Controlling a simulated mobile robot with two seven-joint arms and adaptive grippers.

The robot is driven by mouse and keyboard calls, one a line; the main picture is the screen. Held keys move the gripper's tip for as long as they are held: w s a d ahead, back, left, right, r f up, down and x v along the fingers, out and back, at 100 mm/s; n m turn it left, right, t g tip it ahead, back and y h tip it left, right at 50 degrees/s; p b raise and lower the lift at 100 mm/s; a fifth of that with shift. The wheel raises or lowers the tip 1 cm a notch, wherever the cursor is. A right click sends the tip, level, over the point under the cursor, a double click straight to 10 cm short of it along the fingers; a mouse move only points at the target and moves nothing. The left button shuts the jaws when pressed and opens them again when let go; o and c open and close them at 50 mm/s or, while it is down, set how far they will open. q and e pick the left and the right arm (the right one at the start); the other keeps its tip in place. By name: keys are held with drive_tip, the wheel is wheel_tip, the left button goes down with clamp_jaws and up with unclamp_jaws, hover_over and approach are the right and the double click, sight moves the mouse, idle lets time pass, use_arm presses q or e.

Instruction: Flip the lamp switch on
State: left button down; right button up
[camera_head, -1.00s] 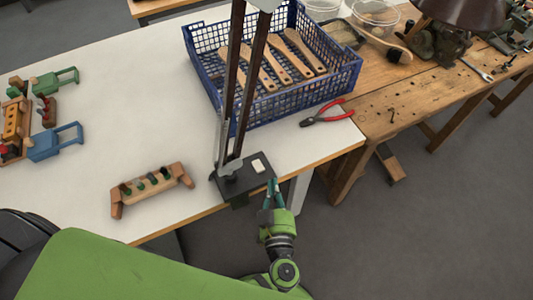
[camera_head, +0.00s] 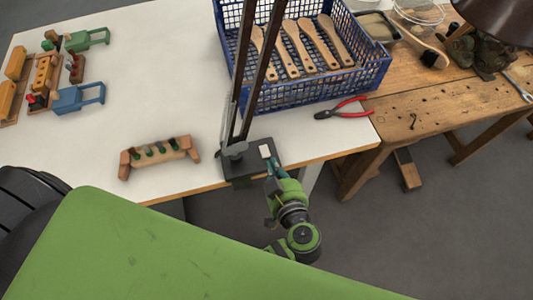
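The lamp's dark base (camera_head: 240,167) stands at the front edge of the white table, with two dark posts (camera_head: 258,80) rising out of the top of the view. A small white switch (camera_head: 265,150) sits on the base's right part.
A wooden block holder (camera_head: 160,155) lies to the left. A dark shade (camera_head: 500,18) hangs over the wooden bench (camera_head: 425,120). The table's middle is clear.

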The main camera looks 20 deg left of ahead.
use_arm(q)
drive_tip(key=p, duration=0.1)
hover_over(266, 156)
drive_tip(key=s, duration=0.1)
drive_tip(key=shift+d+f, duration=0.2)
drive_tip(key=shift+f, duration=1.05)
wheel_tip(266, 156, down, 3)
drive_tip(key=shift+r, duration=0.15)
drive_tip(key=shift+s+f, duration=0.2)
drive_tip(key=shift+f, duration=0.6)
use_arm(e)
drive_tip(key=shift+w+d+r, duration=0.45)
drive_tip(key=shift+r, duration=0.15)
use_arm(q)
drive_tip(key=shift+d, duration=0.1)
